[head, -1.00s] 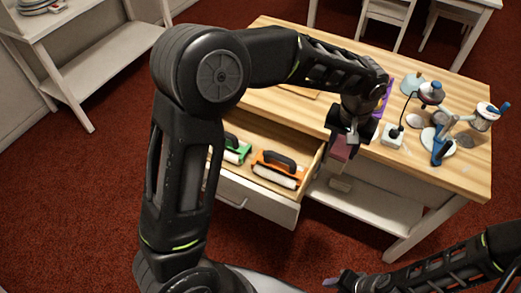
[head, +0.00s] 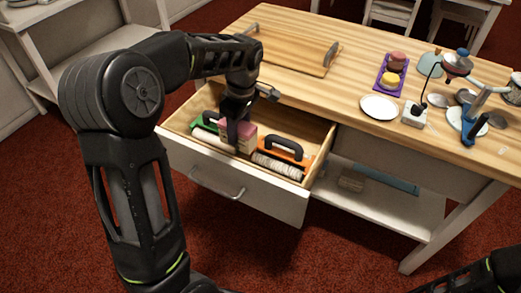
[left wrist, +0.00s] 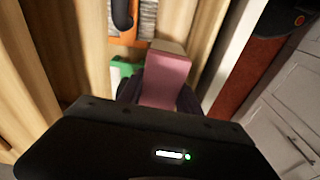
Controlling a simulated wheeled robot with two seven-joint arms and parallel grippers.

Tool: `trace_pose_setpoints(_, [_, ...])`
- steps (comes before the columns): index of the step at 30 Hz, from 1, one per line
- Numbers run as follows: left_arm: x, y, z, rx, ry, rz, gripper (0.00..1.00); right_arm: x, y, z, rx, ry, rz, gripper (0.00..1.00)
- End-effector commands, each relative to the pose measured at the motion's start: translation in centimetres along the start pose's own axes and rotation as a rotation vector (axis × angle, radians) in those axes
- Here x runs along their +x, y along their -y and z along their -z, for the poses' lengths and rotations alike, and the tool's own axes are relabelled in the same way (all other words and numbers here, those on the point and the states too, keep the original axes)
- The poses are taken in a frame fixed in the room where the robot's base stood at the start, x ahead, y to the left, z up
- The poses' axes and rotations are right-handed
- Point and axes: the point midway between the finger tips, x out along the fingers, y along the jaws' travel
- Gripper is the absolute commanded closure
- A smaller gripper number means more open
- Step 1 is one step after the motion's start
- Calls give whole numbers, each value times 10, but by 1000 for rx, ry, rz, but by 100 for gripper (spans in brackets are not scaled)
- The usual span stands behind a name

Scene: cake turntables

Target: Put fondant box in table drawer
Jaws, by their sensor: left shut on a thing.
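The table drawer (head: 215,162) is pulled open at the front of the wooden table. My left gripper (head: 238,135) points down into the drawer area and is shut on the pink and cream fondant box (head: 246,143). In the left wrist view the pink box (left wrist: 167,80) shows between the fingers, over or in the drawer. Whether the box touches the drawer floor cannot be told. The green-handled tool (head: 205,122) lies to its left, partly hidden, and the orange-handled tool (head: 285,150) to its right. My right gripper is not seen; only part of that arm shows at the lower right.
On the tabletop are a wooden board (head: 290,52) with handles, a purple tray (head: 391,76) with small cakes, a white plate (head: 379,107) and a cake stand with tools at the right. A lower shelf (head: 390,208) holds a few items.

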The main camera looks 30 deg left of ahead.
Motion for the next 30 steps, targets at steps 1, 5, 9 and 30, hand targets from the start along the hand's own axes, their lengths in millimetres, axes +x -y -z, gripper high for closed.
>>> trace_pose_setpoints(1, [6,2,5,-33,-1,1,100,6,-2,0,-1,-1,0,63])
trace_pose_setpoints(5, [5,5,9,-63,-2,4,100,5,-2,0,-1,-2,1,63])
trace_pose_setpoints(9, [4,4,9,-61,-2,4,100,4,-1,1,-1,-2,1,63])
trace_pose_setpoints(30, [54,4,2,-57,-2,3,100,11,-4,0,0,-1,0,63])
